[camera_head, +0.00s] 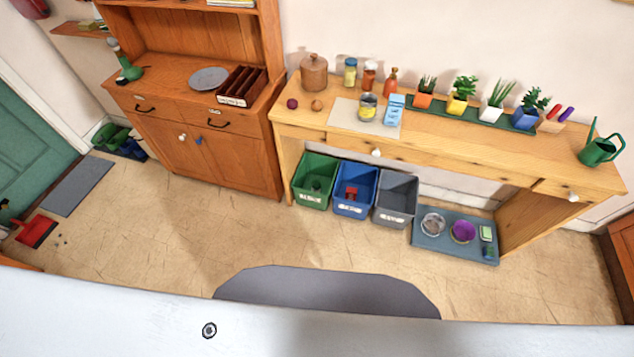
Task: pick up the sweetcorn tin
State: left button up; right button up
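A small tin (367,107), silver at the top with a partly yellow label, stands upright on a pale mat (343,118) on the wooden table. It looks like the sweetcorn tin, but its label is too small to read. A light blue carton (394,109) stands close to its right. Neither of my grippers is in view.
Behind the tin stand a yellow-labelled jar (350,72), an orange-capped jar (369,75) and a bottle (390,81). Potted plants (460,95) line the table's right. Green, blue and grey bins (396,199) stand below its front edge. Open floor (190,235) lies before the furniture.

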aim_at(367, 105)
jog(key=i+l+z, duration=0.15)
jog(key=i+l, duration=0.25)
jog(key=i+l+z, duration=0.15)
jog(key=i+l, duration=0.15)
jog(key=i, duration=0.2)
